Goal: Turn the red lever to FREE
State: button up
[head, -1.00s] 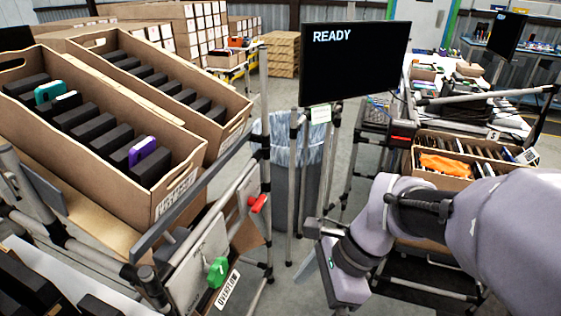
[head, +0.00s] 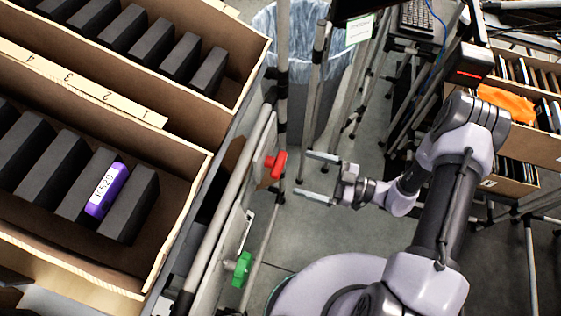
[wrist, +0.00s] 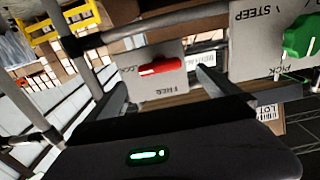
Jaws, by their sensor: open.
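The red lever (head: 276,164) sits on a small pale plate on the cart's side frame in the head view. In the wrist view the red lever (wrist: 160,67) lies crosswise on its plate (wrist: 172,88). It lines up with a partly hidden label reading "LOC"; the "FREE" label (wrist: 160,91) is upside down below it. My gripper (head: 302,173) is open and empty, just right of the lever, its fingers pointing at it. In the wrist view its two fingers (wrist: 160,78) stand either side of the lever, apart from it.
A green knob (head: 242,268) on a plate marked STEEP and PICK is close by, below the lever in the head view. A tilted carton (head: 185,225) with black blocks and a purple item is left. A grey bin (head: 308,105) and metal posts stand behind.

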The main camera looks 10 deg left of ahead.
aim_at(280, 165)
jog(key=a, duration=0.3)
jog(key=a+b, duration=0.1)
jog(key=a, duration=0.4)
jog(key=shift+w+a+b, duration=0.35)
jog(key=shift+w, duration=0.05)
jog(key=c, duration=1.3)
jog(key=shift+n, duration=0.3)
jog(key=n+p, duration=0.1)
jog(key=n, duration=0.2)
jog(key=shift+r+n, duration=0.1)
jog(key=shift+n, duration=0.3)
jog(key=n+p, duration=0.1)
jog(key=n, duration=0.8)
jog(key=shift+n, duration=2.5)
